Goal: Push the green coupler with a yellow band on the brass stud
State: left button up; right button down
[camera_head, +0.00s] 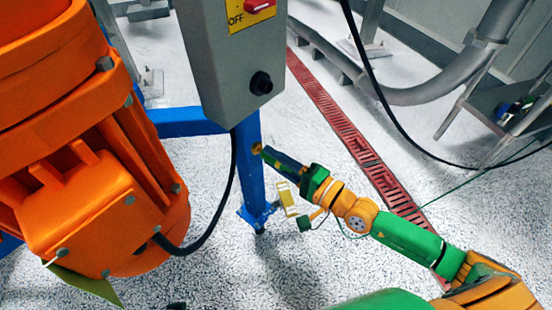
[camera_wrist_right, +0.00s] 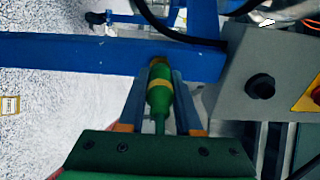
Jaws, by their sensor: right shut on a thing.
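The green coupler with a yellow band (camera_wrist_right: 160,98) is between the fingers of my right gripper (camera_wrist_right: 162,72), which is shut on it. A green hose or stem runs back from it towards my wrist. The brass stud (camera_wrist_right: 157,62) shows just beyond the coupler's front end, on the blue frame. In the head view the stud (camera_head: 257,148) sits on the blue post, and my right gripper (camera_head: 268,154) points at it from the right, fingertips close to it. I cannot tell whether the coupler sits around the stud or only meets it. My left gripper is not in view.
A grey control box (camera_head: 228,70) with a black knob hangs above the stud. A large orange machine (camera_head: 110,190) stands at left, with a black cable (camera_head: 222,210) looping from it. A small yellow-framed thing (camera_head: 287,199) shows below my gripper. The floor to the right is mostly clear.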

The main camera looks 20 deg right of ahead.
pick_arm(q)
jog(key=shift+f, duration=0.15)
pick_arm(e)
jog(key=shift+w+a, duration=0.4)
jog(key=shift+w, duration=0.2)
jog(key=c, duration=0.5)
grip_release()
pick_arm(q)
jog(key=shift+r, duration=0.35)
pick_arm(e)
jog(key=v, duration=0.7)
jog(key=shift+s, duration=0.1)
